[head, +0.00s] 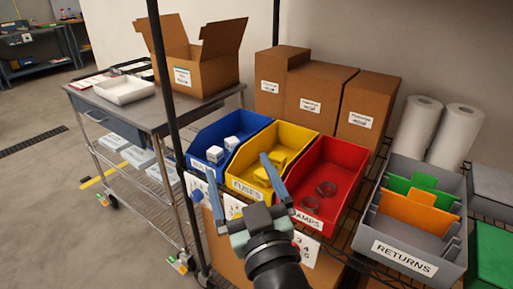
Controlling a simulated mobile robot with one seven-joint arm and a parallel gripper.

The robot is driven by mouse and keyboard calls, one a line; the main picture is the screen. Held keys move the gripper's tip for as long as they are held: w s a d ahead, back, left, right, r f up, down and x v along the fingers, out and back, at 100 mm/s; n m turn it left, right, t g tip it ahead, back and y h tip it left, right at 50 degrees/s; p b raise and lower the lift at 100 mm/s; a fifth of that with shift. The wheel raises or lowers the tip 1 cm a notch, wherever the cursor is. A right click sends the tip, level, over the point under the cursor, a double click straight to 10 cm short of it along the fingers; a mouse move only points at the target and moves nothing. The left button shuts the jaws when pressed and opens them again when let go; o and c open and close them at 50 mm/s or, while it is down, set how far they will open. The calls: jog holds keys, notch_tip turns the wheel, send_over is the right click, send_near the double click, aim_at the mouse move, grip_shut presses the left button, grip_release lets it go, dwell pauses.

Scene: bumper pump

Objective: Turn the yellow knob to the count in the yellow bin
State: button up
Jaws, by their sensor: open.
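The yellow bin (294,136), labelled FUSES, stands between a blue bin and a red bin. It holds yellow blocks (278,161); a finger covers part of them, so I cannot tell their count. My gripper (236,165) is open, its two blue-grey fingers spread in front of and over the yellow bin. A white dial plate (235,207) shows below the yellow bin, partly behind my gripper. I cannot make out the yellow knob; my gripper covers that area.
The blue bin (205,139) holds white boxes and has a blue knob (196,195) below it. The red bin (345,155) holds dark rings; a numbered plate (308,248) is below. A grey RETURNS bin (405,258) stands right. A black post (163,90) rises left.

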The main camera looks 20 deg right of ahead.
jog(key=s+d+f+m+g+h+p, duration=0.2)
jog(key=s+d+f+m+g+p, duration=0.4)
jog(key=s+f+p, duration=0.7)
jog(key=w+d+f+n+t+p, duration=0.1)
jog(key=w+d+n+p, duration=0.1)
jog(key=w, duration=0.8)
jog(key=shift+w+f, duration=0.35)
jog(key=shift+w, duration=0.05)
jog(key=shift+s, duration=0.1)
